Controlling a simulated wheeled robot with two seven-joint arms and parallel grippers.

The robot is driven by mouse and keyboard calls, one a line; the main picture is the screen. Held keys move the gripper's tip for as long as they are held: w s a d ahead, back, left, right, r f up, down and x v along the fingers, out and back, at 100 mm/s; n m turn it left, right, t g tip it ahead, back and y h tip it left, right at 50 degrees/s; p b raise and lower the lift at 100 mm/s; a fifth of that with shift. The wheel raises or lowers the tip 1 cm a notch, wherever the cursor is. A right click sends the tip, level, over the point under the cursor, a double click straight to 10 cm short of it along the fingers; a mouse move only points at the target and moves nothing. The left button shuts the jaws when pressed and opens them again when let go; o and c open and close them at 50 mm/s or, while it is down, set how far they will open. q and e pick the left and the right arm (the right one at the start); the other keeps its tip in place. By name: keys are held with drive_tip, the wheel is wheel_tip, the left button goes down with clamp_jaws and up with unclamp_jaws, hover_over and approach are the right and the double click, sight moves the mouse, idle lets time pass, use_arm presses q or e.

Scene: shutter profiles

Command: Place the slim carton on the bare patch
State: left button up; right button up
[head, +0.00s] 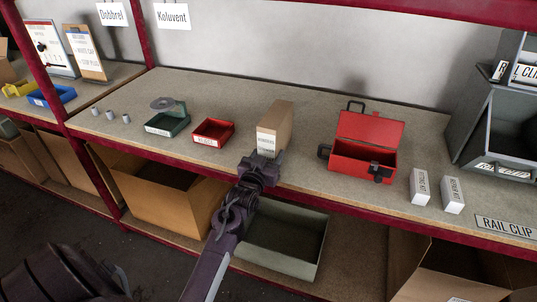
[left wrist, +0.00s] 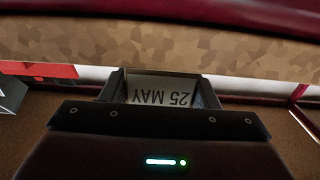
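The slim carton (head: 281,120) is tan and stands upright on the shelf between the red bin and the red toolbox. A pale label is on its front face. My left gripper (head: 267,160) is in front of the carton's lower front and hides its foot. In the left wrist view a pale panel reading "25 MAY" upside down (left wrist: 165,92) fills the gap between my two fingers (left wrist: 164,82). I cannot tell whether the fingers touch the carton. Bare shelf (head: 307,148) shows between the carton and the toolbox. My right gripper is not in view.
The open red toolbox (head: 367,140) stands right of the carton, with two white boxes (head: 420,187) and a grey bin (head: 505,135) beyond. Below are cardboard boxes (head: 165,195) and a grey-green tray (head: 318,262).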

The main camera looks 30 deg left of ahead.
use_arm(q)
drive_tip(key=o, duration=0.4)
drive_tip(key=shift+s, duration=0.1)
drive_tip(key=shift+v, duration=5.95)
drive_tip(key=s+d+f+m+g+h, duration=0.1)
drive_tip(key=s+d+f+g, duration=0.25)
drive_tip(key=f, duration=0.85)
drive_tip(key=s+d+f+m+g+h, duration=0.1)
drive_tip(key=s+d+f+g+h, duration=0.2)
drive_tip(key=f, duration=0.9)
drive_tip(key=s+d+f+g, duration=0.25)
drive_tip(key=d+f, duration=0.25)
drive_tip(key=f, duration=0.7)
drive_tip(key=s+f+m+g, duration=0.1)
drive_tip(key=s+f+g, duration=0.1)
drive_tip(key=s+f, duration=0.4)
drive_tip(key=s+f+m+g, duration=0.1)
drive_tip(key=s+f+g, duration=0.2)
drive_tip(key=s, duration=1.1)
drive_tip(key=s+d+f+m+g, duration=0.1)
drive_tip(key=s+f+g, duration=0.1)
drive_tip(key=s+f, duration=0.7)
drive_tip(key=shift+s+f, duration=0.25)
drive_tip(key=shift+s, duration=0.75)
